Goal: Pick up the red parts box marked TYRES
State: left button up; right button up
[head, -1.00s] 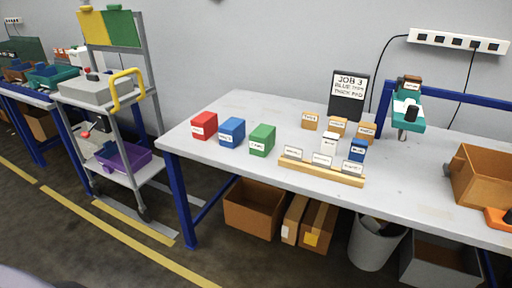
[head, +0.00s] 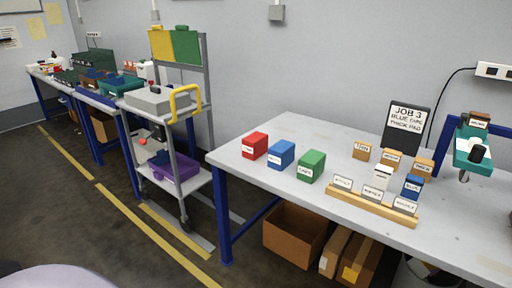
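A red box (head: 255,145) with a white label stands at the left end of the grey table (head: 289,123), near its left edge. The lettering on its label is too small to read. A blue box (head: 281,154) and a green box (head: 312,166) with similar labels stand in a row to its right. Neither of my grippers is in view.
A grey trolley (head: 205,178) stands left of the table. Open floor (head: 110,225) lies in front.

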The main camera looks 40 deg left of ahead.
aim_at(254, 146)
jog(key=i+j+z, duration=0.1)
jog(key=j, duration=0.4)
jog(key=i+j, duration=0.15)
jog(key=j, duration=0.35)
jog(key=i+j+z, duration=0.15)
jog(key=j, duration=0.3)
jog(key=k, duration=0.05)
